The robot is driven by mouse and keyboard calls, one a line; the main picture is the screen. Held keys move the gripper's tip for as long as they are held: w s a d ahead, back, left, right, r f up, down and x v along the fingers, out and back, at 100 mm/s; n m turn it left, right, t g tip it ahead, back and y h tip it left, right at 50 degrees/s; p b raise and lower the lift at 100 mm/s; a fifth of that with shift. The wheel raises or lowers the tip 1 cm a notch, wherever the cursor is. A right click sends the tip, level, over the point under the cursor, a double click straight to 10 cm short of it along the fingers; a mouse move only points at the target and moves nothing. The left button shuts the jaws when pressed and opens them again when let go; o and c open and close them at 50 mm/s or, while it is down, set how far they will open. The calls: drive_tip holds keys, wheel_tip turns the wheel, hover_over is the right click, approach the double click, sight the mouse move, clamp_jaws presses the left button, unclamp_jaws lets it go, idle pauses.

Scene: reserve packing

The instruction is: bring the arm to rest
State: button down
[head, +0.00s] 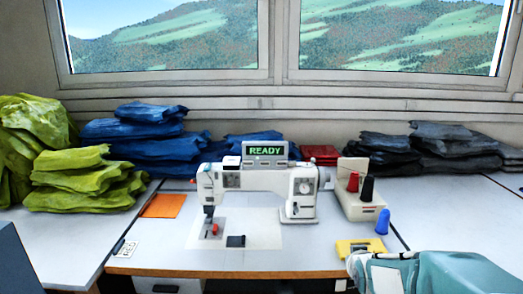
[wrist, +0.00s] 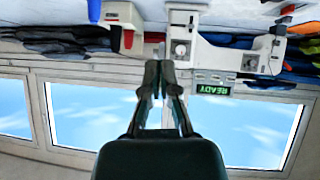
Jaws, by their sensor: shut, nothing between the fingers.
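My gripper (wrist: 158,90) shows in the wrist view, where the picture is upside down. Its two fingers are together with nothing between them. The fingers point toward the sewing machine and the window wall. In the head view a teal and white part of my arm (head: 440,272) shows at the lower right, over the table's front edge. The gripper itself cannot be made out there. The white sewing machine (head: 262,190) stands in the middle of the table (head: 190,258), apart from my arm.
A green READY display (head: 265,152) tops the machine. A thread stand (head: 360,203) with red and black spools, a blue cone (head: 383,222) and a yellow item (head: 360,248) lie near my arm. Folded green (head: 85,180), blue (head: 150,140) and dark cloth (head: 440,145) line the back. An orange sheet (head: 164,206) lies left.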

drive_tip(key=s+a+r+g, duration=0.1)
drive_tip(key=s+a+r, duration=0.1)
drive_tip(key=s, duration=0.7)
drive_tip(key=s+a+r+g+y, duration=0.1)
drive_tip(key=s+a+r+g, duration=0.1)
drive_tip(key=s, duration=0.7)
drive_tip(key=s+a+r+g, duration=0.2)
drive_tip(key=s+a, duration=0.1)
drive_tip(key=s, duration=0.6)
drive_tip(key=shift+s+a+r+y, duration=0.15)
drive_tip(key=shift+s+a+y, duration=0.1)
drive_tip(key=shift+a+y, duration=0.05)
